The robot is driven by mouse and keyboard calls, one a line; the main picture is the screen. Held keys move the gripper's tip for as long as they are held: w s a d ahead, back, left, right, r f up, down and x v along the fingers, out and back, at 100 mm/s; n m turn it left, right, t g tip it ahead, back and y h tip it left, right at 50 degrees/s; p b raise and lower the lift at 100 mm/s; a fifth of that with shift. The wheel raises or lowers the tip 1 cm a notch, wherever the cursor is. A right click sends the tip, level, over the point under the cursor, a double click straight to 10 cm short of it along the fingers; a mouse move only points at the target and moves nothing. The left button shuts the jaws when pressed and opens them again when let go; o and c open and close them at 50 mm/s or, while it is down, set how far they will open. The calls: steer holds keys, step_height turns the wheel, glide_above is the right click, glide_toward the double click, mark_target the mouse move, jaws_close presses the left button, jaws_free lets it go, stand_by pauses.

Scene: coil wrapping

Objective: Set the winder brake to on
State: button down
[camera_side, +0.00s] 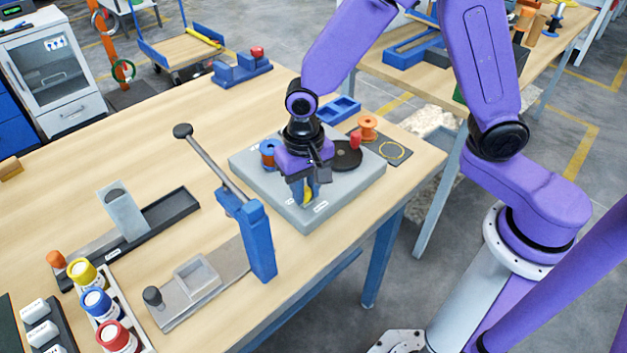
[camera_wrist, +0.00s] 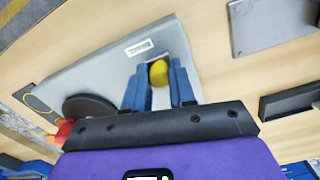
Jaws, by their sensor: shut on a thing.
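The winder is a grey base plate (camera_side: 345,195) near the table's front right edge, with a black disc (camera_side: 347,155) and a red knob (camera_side: 356,141) on it. A yellow knob (camera_wrist: 158,72), which looks like the brake's, is at the plate's near corner. My gripper (camera_side: 306,195) reaches down over that corner, its blue fingers shut on the yellow knob. In the wrist view my gripper (camera_wrist: 158,76) has a finger on each side of it. The knob's lower part and its setting are hidden. A white label (camera_wrist: 140,48) lies close by, unreadable.
A blue spool (camera_side: 268,152) stands on the plate left of my gripper. A long-handled lever on a blue post (camera_side: 255,235) stands to the left. An orange spool (camera_side: 367,127) and a dark mat with a yellow ring (camera_side: 392,150) lie behind right.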

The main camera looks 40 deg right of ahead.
steer(key=shift+a, duration=0.35)
steer(key=c, duration=0.9)
jaws_free()
steer(key=shift+c, duration=0.2)
steer(key=shift+d, duration=0.1)
step_height(320, 180, up, 18)
steer(key=shift+f, duration=0.25)
steer(key=s+d+f+n, duration=0.3)
steer(key=s+d+n, duration=0.4)
steer(key=s, duration=0.3)
steer(key=s+d+f+n, duration=0.3)
steer(key=s+d+n, duration=0.4)
steer(key=s+n, duration=0.1)
steer(key=shift+s+d+f, duration=0.35)
steer(key=shift+s+f, duration=0.05)
steer(key=shift+s, duration=0.45)
